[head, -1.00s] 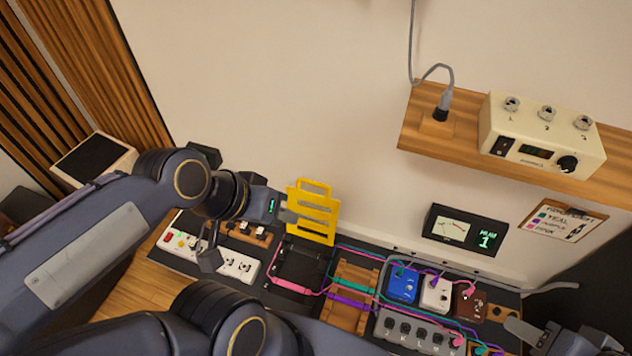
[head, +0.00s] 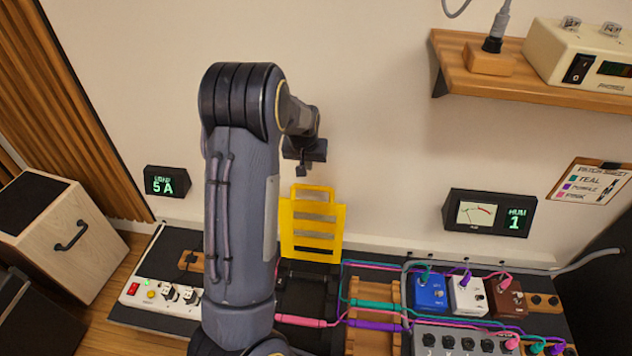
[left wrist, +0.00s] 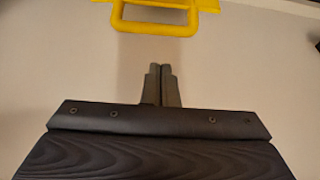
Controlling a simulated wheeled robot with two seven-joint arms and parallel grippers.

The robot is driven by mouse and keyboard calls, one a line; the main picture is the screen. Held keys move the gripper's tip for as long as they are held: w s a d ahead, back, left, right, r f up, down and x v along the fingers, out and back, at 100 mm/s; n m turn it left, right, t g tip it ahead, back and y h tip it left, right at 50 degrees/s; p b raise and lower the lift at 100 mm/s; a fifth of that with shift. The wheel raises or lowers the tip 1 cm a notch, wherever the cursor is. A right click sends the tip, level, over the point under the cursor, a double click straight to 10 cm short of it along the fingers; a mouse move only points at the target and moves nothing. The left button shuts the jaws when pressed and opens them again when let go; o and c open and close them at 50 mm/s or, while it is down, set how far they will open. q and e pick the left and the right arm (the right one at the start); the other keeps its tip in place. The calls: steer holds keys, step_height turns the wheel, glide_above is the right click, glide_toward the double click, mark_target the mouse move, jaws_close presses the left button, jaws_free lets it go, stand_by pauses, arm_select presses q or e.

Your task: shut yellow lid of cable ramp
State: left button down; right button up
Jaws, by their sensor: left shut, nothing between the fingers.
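The yellow lid (head: 311,232) of the cable ramp stands open, upright at the back of the black ramp base (head: 308,285), near the wall. It has slots and a handle loop at its top edge. In the left wrist view the lid's yellow loop (left wrist: 155,20) shows at the top, ahead of the fingertips with a visible gap. My left gripper (left wrist: 160,70) is shut and empty. In the head view its wrist is above the lid, and its fingers are hard to make out. My left forearm hides the area left of the ramp. My right gripper is out of view.
Pink, teal and purple cables cross right of the ramp, past a wooden block (head: 390,310). Blue (head: 430,293), white and brown pedals stand further right. A power strip (head: 155,295) lies left. A wooden shelf (head: 490,85) juts out at upper right.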

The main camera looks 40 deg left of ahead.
arm_select(q)
steer(key=b+x, duration=0.2)
steer(key=x, duration=0.7)
steer(key=shift+w+f+b, duration=0.1)
steer(key=shift+f+b, duration=0.2)
steer(key=shift+b, duration=0.05)
